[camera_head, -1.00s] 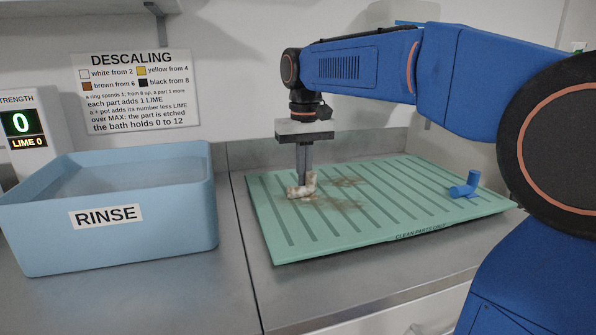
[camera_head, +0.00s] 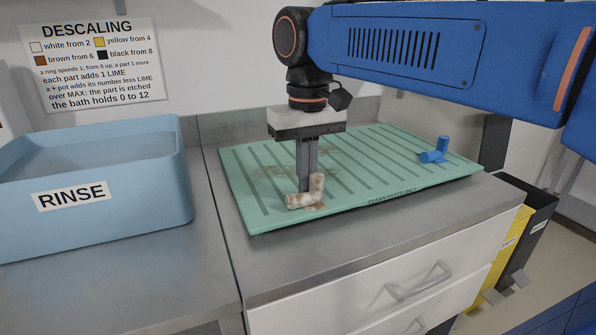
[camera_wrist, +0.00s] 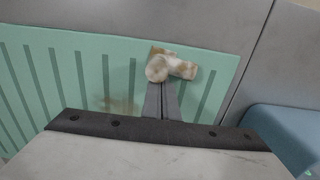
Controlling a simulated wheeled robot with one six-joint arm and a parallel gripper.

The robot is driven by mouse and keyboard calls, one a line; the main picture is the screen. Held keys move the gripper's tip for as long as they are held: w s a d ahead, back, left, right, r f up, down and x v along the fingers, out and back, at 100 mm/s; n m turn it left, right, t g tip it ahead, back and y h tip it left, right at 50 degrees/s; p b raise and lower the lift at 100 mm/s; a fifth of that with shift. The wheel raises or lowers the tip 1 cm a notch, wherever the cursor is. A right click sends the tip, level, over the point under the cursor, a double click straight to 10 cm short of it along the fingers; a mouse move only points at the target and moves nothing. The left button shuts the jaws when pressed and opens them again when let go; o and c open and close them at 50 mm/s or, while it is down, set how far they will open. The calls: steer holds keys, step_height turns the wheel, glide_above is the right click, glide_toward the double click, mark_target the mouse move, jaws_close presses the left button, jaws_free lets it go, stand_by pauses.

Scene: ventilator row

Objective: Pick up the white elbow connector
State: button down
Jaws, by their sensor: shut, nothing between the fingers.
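The white elbow connector (camera_head: 317,188), blotched with brown stains, appears to rest on the green ribbed mat (camera_head: 362,143) close to its front edge. One leg lies toward the left and the other points up. My gripper (camera_head: 304,189) points straight down with its fingers shut and empty. Its tips are right at the connector, behind its low leg in the head view. In the wrist view, the connector (camera_wrist: 172,65) lies just beyond the closed fingertips (camera_wrist: 161,84). I cannot tell whether they touch it.
A blue elbow piece (camera_head: 436,152) lies on the mat's right part. Brown stains mark the mat. A blue RINSE tub (camera_head: 120,215) stands at left. White drawers (camera_head: 385,285) are below the counter; yellow (camera_head: 508,245) and black (camera_head: 530,225) bins stand at right.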

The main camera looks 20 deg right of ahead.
steer(key=shift+s, duration=0.3)
